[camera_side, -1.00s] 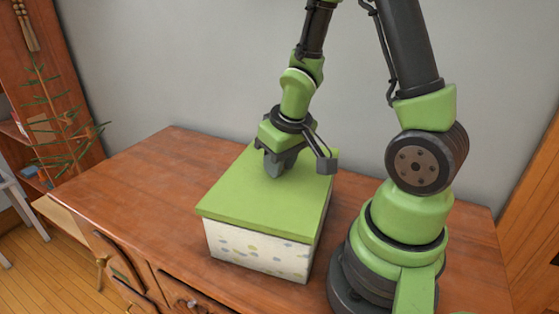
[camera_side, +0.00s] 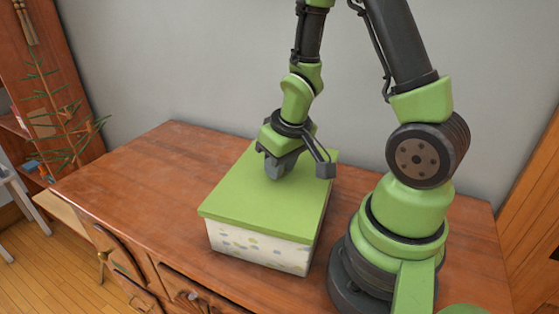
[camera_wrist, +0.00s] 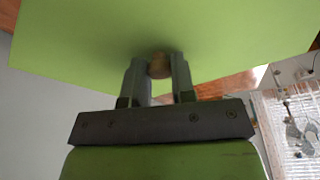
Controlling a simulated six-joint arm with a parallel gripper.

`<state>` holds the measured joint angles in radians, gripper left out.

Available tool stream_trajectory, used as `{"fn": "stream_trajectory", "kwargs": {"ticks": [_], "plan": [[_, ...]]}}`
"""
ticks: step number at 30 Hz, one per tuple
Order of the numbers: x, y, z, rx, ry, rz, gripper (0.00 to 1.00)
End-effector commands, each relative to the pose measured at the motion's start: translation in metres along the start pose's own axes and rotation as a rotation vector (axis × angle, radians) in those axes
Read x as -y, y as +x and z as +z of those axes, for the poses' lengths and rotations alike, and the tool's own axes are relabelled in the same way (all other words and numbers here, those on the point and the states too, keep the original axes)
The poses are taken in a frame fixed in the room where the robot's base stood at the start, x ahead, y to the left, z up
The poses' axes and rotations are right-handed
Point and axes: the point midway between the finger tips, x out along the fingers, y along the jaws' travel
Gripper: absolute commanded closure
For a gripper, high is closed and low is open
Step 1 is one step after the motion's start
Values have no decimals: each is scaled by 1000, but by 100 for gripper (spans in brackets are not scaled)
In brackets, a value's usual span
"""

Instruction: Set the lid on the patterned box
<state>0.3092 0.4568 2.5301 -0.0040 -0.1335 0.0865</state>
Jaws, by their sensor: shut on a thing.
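The green lid (camera_side: 255,208) lies over the top of the patterned box (camera_side: 262,249), whose white sides carry pale dots. The lid covers the box's opening, and no clear gap shows along the front edge. My gripper (camera_side: 278,172) is above the lid's far part, pointing down. In the wrist view, my gripper (camera_wrist: 158,75) is shut on a round brown knob (camera_wrist: 159,66) on the lid (camera_wrist: 90,40). In the side view the fingers hide the knob. The box's inside and far sides are hidden.
The box stands on a brown wooden cabinet top (camera_side: 140,170), close beside my base on its right. The cabinet top is clear to the left. A grey wall (camera_side: 190,70) rises behind, and a leafy plant (camera_side: 65,125) stands at the far left.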

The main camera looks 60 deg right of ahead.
Motion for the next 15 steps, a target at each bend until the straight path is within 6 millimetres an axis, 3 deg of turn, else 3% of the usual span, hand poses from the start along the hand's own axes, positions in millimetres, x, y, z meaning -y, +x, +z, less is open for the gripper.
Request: {"fn": "stream_trajectory", "kwargs": {"ticks": [4,5,9,15], "plan": [[0,3,1,2,1,3,100],[-1,3,1,2,0,3,74],[0,2,1,1,0,3,46],[0,2,1,1,0,3,46]]}}
